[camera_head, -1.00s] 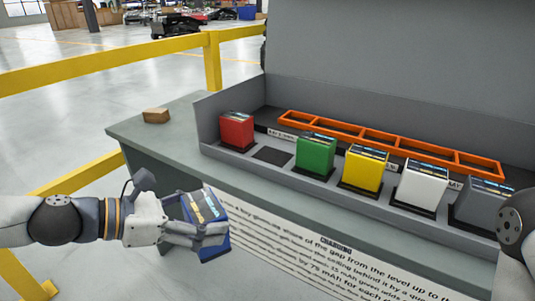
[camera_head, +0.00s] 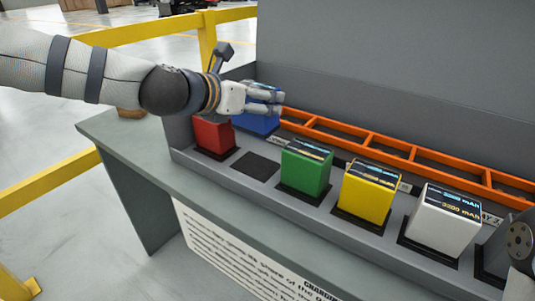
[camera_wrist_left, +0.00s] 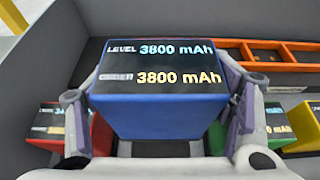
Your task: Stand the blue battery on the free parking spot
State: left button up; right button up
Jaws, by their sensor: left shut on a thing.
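The blue battery (camera_head: 256,122) is held upright in my left gripper (camera_head: 272,102), behind the red battery and above the bench's back part. In the left wrist view the blue battery (camera_wrist_left: 160,118) sits between the two fingers, its top reading "LEVEL 3800 mAh" and a second 3800 mAh line. The free parking spot (camera_head: 256,166) is a bare dark square between the red battery (camera_head: 213,134) and the green battery (camera_head: 305,168).
The yellow battery (camera_head: 369,190) and white battery (camera_head: 441,222) stand further right in the row. An orange divided rack (camera_head: 440,158) runs behind the row. A tall grey panel (camera_head: 400,70) closes the back. A brown block lies partly hidden beyond the left end.

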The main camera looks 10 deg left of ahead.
pick_arm(q)
notch_tip(320, 180, down, 10)
jog(key=shift+s+r+b, duration=0.15)
jog(key=shift+r+b, duration=0.1)
jog(key=shift+b, duration=0.7)
pick_arm(e)
jog(key=s+f, duration=0.1)
jog(key=s+f+g, duration=0.1)
jog(key=shift+s+f, duration=0.2)
jog(key=shift+s, duration=0.1)
pick_arm(q)
jog(key=shift+f, duration=0.2)
jog(key=o, duration=2)
jog(key=shift+f, duration=0.1)
jog(key=shift+c, duration=0.2)
pick_arm(e)
jog(key=shift+s, duration=0.1)
pick_arm(q)
jog(key=shift+r, duration=0.2)
jog(key=p+v, duration=0.2)
jog(key=v, duration=1)
jog(key=shift+p, duration=0.4)
pick_arm(e)
jog(key=shift+t, duration=0.7)
jog(key=w+r, duration=0.3)
jog(key=shift+w+r, duration=0.2)
